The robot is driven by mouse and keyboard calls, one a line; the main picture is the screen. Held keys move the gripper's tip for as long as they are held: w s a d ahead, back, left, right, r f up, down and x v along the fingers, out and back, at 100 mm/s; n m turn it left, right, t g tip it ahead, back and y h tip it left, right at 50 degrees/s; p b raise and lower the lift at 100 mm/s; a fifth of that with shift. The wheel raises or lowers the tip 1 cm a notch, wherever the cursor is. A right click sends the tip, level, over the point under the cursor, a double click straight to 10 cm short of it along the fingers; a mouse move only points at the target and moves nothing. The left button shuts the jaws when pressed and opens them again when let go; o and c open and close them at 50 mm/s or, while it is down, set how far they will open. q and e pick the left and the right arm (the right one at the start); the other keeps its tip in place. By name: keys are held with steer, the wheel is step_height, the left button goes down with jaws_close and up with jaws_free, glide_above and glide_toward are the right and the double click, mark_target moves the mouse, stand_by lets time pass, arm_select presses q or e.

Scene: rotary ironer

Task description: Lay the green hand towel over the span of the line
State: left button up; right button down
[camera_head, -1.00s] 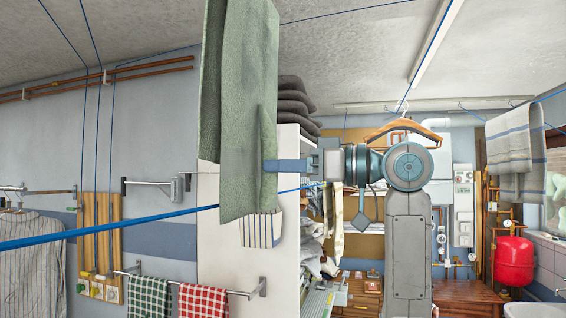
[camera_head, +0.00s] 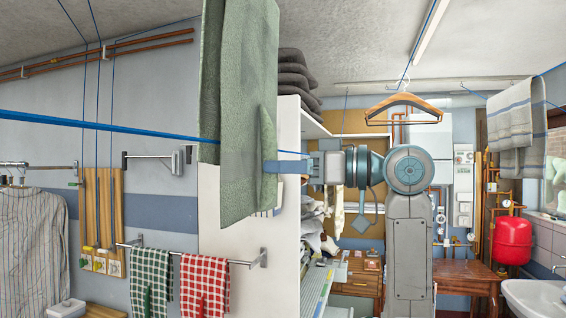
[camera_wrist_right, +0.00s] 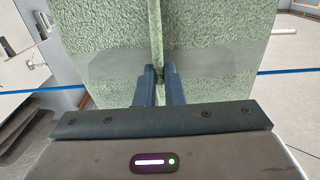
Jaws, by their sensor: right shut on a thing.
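The green hand towel (camera_head: 238,75) hangs in two layers from beyond the top edge of the head view. My right gripper (camera_head: 270,167) comes from the right and is shut on it partway up its height. The right wrist view shows the fingers (camera_wrist_right: 158,88) pinching the green cloth (camera_wrist_right: 205,35) at a vertical fold. The blue line (camera_head: 100,125) runs in from the left at the height of the gripper. It seems to cross the darker rear layer and goes behind the front layer. In the wrist view the line (camera_wrist_right: 290,71) shows on both sides of the cloth.
A wooden hanger (camera_head: 405,106) hangs right of centre, and a grey striped towel (camera_head: 515,125) hangs at the right. A wall rail holds a green checked cloth (camera_head: 151,275) and a red checked cloth (camera_head: 204,287). A white cabinet side (camera_head: 245,250) stands behind the towel.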

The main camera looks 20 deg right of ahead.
arm_select(q)
steer(key=shift+w+f+b, duration=0.7)
steer(key=shift+f+b, duration=6.25)
steer(key=shift+b, duration=0.1)
steer(key=w+d+r+b, duration=0.1)
steer(key=w+r+b, duration=0.4)
steer(key=w, duration=0.7)
steer(key=shift+w+d+r, duration=0.15)
steer(key=shift+w+r, duration=0.05)
steer(key=shift+r, duration=0.85)
arm_select(e)
step_height(320, 180, down, 31)
steer(key=shift+r, duration=0.2)
arm_select(q)
steer(key=shift+f, duration=0.15)
arm_select(e)
steer(key=shift+f, duration=0.4)
